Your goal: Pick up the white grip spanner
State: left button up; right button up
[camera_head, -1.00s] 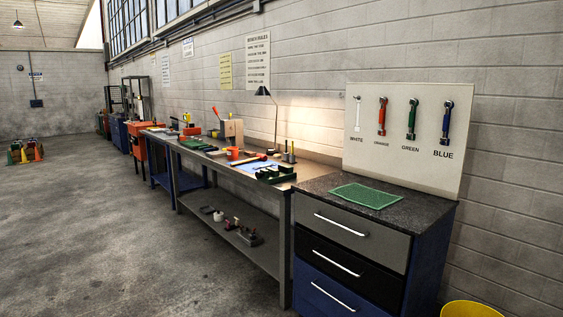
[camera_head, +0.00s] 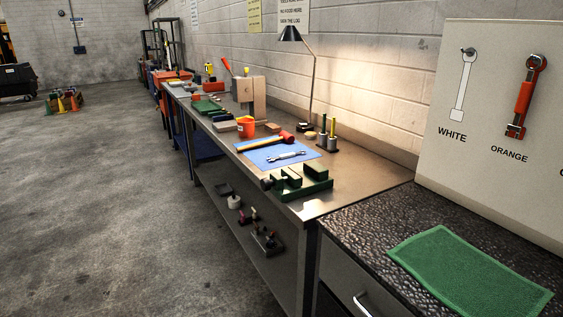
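A light-coloured spanner (camera_head: 286,156) with metallic ends lies flat on the blue mat (camera_head: 262,153) on the metal workbench. Its grip looks white or pale, but it is small in the picture. On the wall board, above the label WHITE, there is a flat white spanner-shaped mark (camera_head: 461,88) with a dark peg at its top; it looks like a painted outline with no spanner hanging on it. An orange-grip spanner (camera_head: 523,97) hangs beside it above ORANGE. Neither of my grippers is in view.
A red-headed hammer (camera_head: 285,138) lies behind the spanner. A green vise-like fixture (camera_head: 300,182) stands in front, with an orange cup (camera_head: 246,126) and a lamp (camera_head: 291,35) behind. A green cloth (camera_head: 470,275) covers part of the drawer cabinet's top. The floor at left is open.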

aim_at(291, 154)
jog(key=i, duration=0.1)
jog(key=i+j+z, duration=0.2)
jog(key=i+j, duration=0.9)
